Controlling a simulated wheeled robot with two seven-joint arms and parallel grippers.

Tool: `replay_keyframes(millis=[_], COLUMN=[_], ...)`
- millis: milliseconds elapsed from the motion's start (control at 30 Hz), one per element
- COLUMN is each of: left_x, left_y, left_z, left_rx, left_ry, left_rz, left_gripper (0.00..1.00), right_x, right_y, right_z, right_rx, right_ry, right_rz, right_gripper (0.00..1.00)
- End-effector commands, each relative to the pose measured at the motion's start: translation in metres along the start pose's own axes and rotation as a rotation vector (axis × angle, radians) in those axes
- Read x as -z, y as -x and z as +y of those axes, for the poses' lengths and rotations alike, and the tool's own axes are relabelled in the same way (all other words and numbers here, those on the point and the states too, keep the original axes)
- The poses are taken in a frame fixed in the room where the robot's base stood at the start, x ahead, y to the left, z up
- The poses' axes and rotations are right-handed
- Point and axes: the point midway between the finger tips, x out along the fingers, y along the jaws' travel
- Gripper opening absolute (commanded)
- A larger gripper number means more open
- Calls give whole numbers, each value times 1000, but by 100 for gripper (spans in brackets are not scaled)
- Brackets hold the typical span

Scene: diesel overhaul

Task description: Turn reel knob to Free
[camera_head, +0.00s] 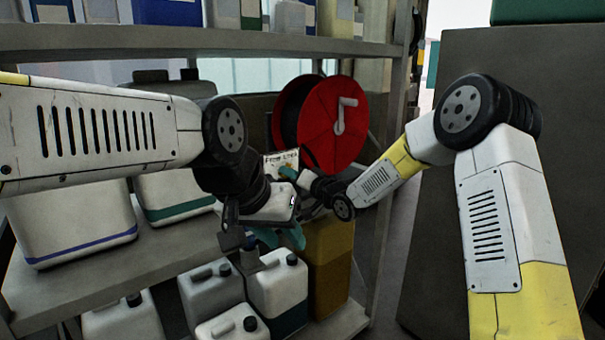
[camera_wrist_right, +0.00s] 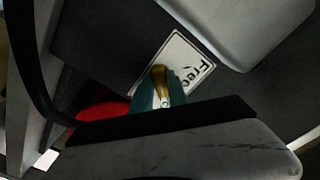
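In the right wrist view the plate (camera_wrist_right: 197,62) reads "Free". A yellow-brass knob (camera_wrist_right: 160,82) lies over the plate's edge, its pointer end towards the plate. My right gripper (camera_head: 288,173) is at the plate, with a teal fingertip (camera_wrist_right: 160,97) against or right beside the knob. Its other finger is hidden, so its grip is unclear. My left gripper (camera_head: 281,238) hangs lower, teal fingers apart and empty.
White jugs (camera_head: 277,287) stand on the lower shelf under my left gripper, with a yellow-brown container (camera_head: 330,265) beside them. The shelf post (camera_head: 385,190) stands right of the reel. A large grey cabinet (camera_head: 545,110) fills the right side.

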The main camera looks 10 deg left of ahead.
Motion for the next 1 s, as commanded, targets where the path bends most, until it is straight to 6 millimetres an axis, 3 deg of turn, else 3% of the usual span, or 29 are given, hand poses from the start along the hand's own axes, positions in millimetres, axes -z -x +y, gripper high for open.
replay_keyframes(millis=[67,267,1000], left_x=[0,0,0], left_y=[0,0,0], left_z=[0,0,0], left_rx=[0,0,0], left_ry=[0,0,0], left_rz=[0,0,0], left_gripper=[36,36,36], right_x=[0,0,-4], right_y=[0,0,0], right_z=[0,0,-4], right_rx=[0,0,1], right_ry=[0,38,1274], right_rz=[0,0,-1], right_gripper=[2,2,2])
